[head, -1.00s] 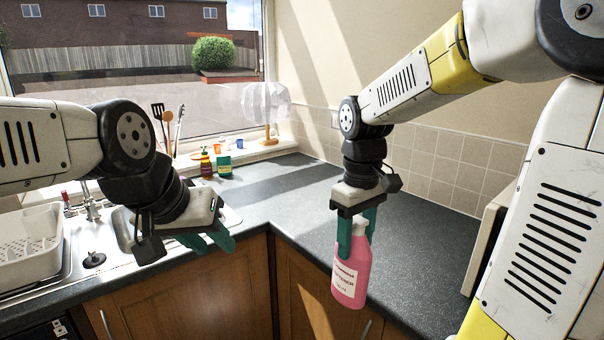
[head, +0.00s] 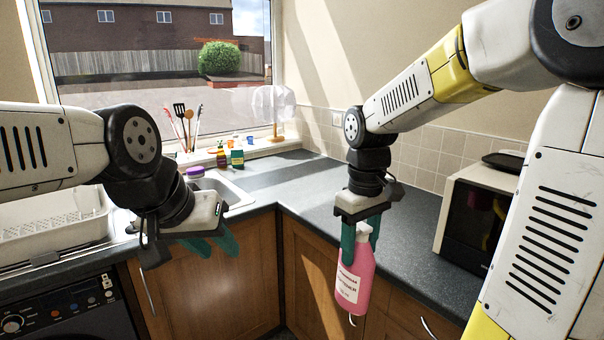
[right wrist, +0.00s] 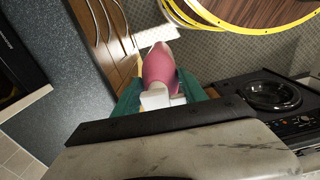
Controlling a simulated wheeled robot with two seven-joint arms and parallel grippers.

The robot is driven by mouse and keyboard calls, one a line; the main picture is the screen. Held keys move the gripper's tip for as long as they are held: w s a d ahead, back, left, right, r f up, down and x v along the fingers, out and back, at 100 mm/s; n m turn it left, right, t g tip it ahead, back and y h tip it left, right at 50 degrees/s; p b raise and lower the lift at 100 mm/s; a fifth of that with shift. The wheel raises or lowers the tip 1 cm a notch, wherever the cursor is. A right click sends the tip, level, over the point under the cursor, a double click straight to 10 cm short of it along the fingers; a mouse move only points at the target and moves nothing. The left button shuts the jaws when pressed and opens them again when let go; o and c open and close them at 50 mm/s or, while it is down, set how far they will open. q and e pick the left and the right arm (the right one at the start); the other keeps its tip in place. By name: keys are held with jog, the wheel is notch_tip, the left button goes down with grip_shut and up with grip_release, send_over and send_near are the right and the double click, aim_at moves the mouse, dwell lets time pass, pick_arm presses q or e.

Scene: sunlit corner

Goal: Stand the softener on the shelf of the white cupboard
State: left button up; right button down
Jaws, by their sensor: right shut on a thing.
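The softener (head: 353,285) is a pink bottle with a white cap and a white label. My right gripper (head: 362,240) is shut on it near the cap and holds it almost upright, in front of the worktop's edge. In the right wrist view the softener (right wrist: 160,68) sits between the green fingers, its white cap nearest the palm. My left gripper (head: 210,245) is empty with its green fingers apart, in front of the worktop near the sink. The white cupboard and its shelf are not seen in these views.
A white microwave (head: 459,218) with a dark tray on top stands on the right worktop. The corner worktop (head: 300,190) is mostly clear. A sink (head: 232,192), small bottles (head: 237,158) and a dish rack (head: 50,235) lie left. A washing machine (head: 75,312) is low at left.

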jog(key=w+d+f+m, duration=0.2)
jog(key=w+f, duration=0.3)
jog(key=f, duration=0.5)
jog(key=w+d+f+m, duration=0.2)
jog(key=w+f+m, duration=0.3)
jog(key=f, duration=0.6)
jog(key=shift+w, duration=0.15)
